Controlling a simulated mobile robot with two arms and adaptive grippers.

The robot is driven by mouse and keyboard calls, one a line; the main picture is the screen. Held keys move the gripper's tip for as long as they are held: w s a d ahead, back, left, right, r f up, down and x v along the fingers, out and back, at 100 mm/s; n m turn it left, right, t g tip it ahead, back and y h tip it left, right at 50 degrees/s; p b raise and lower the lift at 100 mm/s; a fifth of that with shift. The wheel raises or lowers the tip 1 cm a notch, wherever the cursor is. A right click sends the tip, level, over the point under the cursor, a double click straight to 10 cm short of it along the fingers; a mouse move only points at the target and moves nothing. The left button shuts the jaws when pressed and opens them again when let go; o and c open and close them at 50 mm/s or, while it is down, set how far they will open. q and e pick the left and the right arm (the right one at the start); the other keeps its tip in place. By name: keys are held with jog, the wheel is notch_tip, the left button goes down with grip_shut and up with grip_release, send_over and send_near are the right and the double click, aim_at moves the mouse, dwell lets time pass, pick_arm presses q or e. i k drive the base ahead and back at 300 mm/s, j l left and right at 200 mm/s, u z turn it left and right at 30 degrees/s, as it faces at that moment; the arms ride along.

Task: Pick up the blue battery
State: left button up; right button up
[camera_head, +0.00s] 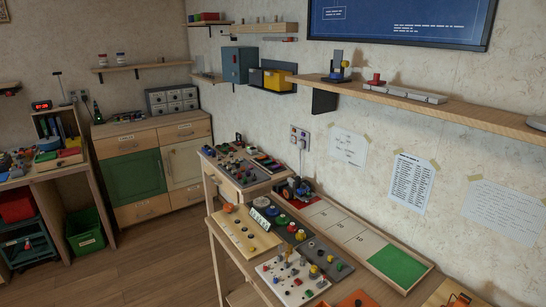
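I cannot pick out a battery for certain in the head view. Small blue parts show on the wall shelf, in a blue and grey item (338,68), and around a dark wheeled item (293,189) on the workbench. The bench also holds a white board (285,292) with several small coloured pieces, too small to tell apart. Neither of my grippers is in view.
A long wall shelf (470,118) runs above the bench at right. A tray with a green square (399,264) lies along the wall. A smaller cluttered table (222,179) stands behind. A cabinet with a green door (135,176) and a green bin (86,241) stand at left. Open wooden floor lies at lower left.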

aim_at(305, 189)
jog(key=i+j+u, duration=0.25)
jog(key=i+j, duration=0.15)
jog(key=i+j+u, duration=0.2)
jog(key=i, duration=0.25)
jog(key=i+j+u, duration=0.45)
jog(key=i, duration=0.45)
jog(key=i+j+u, duration=0.25)
jog(key=i, duration=0.2)
jog(key=i+z, duration=0.7)
jog(key=i+j+z, duration=0.2)
jog(key=i+z, duration=0.2)
jog(key=i, duration=0.1)
